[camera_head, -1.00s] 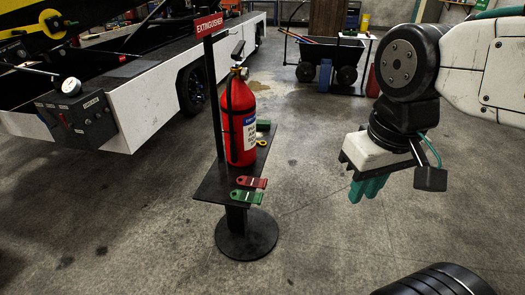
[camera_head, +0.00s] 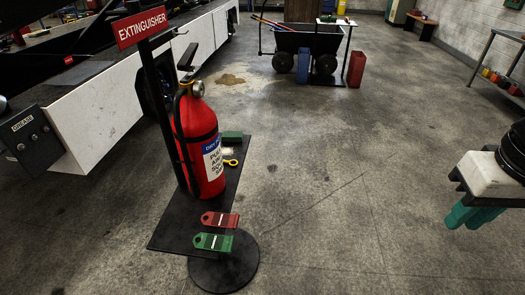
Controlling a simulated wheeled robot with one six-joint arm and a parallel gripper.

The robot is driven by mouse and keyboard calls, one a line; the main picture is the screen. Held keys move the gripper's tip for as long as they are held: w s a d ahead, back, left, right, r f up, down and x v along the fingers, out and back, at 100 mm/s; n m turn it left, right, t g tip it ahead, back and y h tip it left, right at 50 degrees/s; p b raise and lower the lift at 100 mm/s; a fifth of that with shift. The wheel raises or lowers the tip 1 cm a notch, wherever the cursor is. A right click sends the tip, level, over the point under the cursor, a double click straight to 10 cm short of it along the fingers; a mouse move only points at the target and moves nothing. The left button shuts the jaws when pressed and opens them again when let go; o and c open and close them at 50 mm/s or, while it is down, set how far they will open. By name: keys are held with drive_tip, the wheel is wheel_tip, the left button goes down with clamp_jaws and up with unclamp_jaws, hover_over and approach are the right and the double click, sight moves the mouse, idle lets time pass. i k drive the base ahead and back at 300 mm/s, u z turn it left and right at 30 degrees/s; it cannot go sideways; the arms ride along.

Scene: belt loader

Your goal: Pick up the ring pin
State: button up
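The ring pin (camera_head: 230,162) shows as a small yellow ring on the black stand shelf, just right of the red fire extinguisher (camera_head: 203,150). Its shank is too small to make out clearly. My gripper (camera_head: 472,215) is at the right edge of the view, with teal fingers pointing down and left. It is well to the right of the stand and touches nothing there. The fingers overlap in this view, so their gap is not clear.
The black stand shelf (camera_head: 171,236) also bears a red tag (camera_head: 220,219), a green tag (camera_head: 213,242) and a dark green box (camera_head: 232,138). The white belt loader (camera_head: 108,112) stands left. Floor between stand and gripper is clear.

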sight(224, 161)
drive_tip(key=z, duration=0.2)
drive_tip(key=i, duration=0.65)
drive_tip(key=u, duration=0.6)
drive_tip(key=i, duration=0.75)
drive_tip(key=u, duration=0.7)
